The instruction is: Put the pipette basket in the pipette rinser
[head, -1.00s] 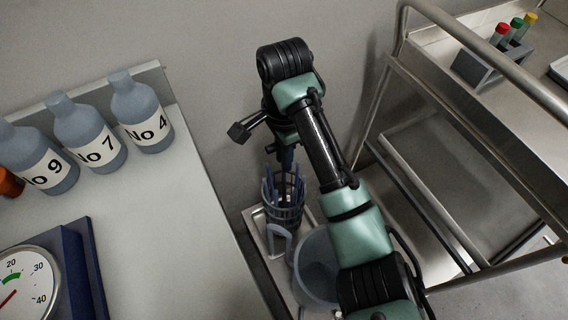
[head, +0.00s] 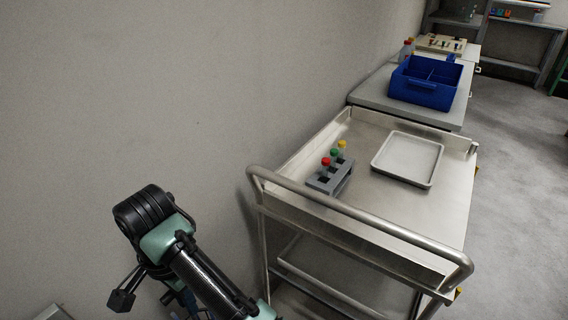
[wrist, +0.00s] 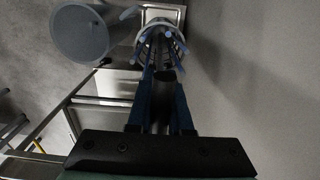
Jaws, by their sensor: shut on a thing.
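The pipette basket (wrist: 148,44), a round holder with several blue pipettes standing in it, is at the top of the wrist view. My gripper (wrist: 162,74) is shut on it, with the blue fingers on either side of a dark upright part, probably its handle. A wide grey cylinder (wrist: 80,35), seemingly the pipette rinser, stands to the left of the basket, apart from it. The basket is over or on a metal tray (wrist: 176,14); I cannot tell if it touches. In the head view only my arm shows at the lower left; basket and cylinder are out of frame.
A steel cart (head: 400,205) with a raised handrail (head: 350,222) stands right of my arm. It holds a grey rack (head: 330,179) of capped tubes and a white tray (head: 408,160). A blue bin (head: 425,92) sits on a table behind. A wall runs along the left.

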